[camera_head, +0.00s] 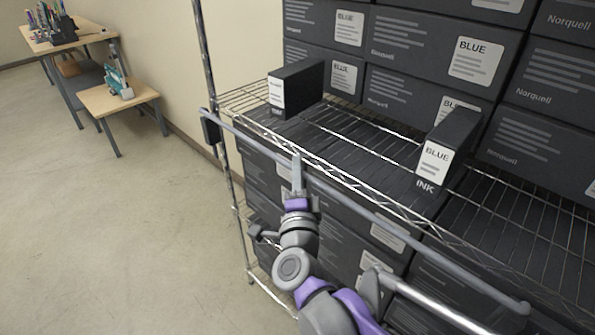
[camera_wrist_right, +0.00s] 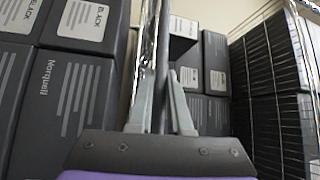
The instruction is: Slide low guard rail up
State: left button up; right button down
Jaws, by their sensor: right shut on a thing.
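The guard rail (camera_head: 460,268) is a long grey bar along the front of the wire shelf (camera_head: 345,130). It runs from a black bracket (camera_head: 210,127) on the left post down to the lower right of the head view. My right gripper (camera_head: 297,165) is at the left part of the rail, with its fingers shut on it. In the right wrist view, the rail (camera_wrist_right: 162,60) passes between the fingers of my right gripper (camera_wrist_right: 161,108). The fingers partly hide the rail there. My left gripper is not in view.
Dark boxes labelled BLUE (camera_head: 478,60) are stacked behind the shelf. Two small ink boxes stand on it, one at left (camera_head: 296,88) and one at right (camera_head: 449,147). More boxes fill the level below. Open floor (camera_head: 110,230) lies left; small tables (camera_head: 122,98) stand by the wall.

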notch_tip(320, 180, up, 8)
jog(key=p, duration=0.5)
jog(key=shift+w+f, duration=0.1)
jog(key=shift+w, duration=0.05)
jog(key=c, duration=0.9)
grip_release()
jog(key=shift+c, duration=0.2)
jog(key=shift+o, duration=0.5)
jog(key=shift+f, duration=0.1)
jog(key=s+f+b, duration=0.1)
jog(key=s, duration=1)
jog(key=shift+f, duration=0.2)
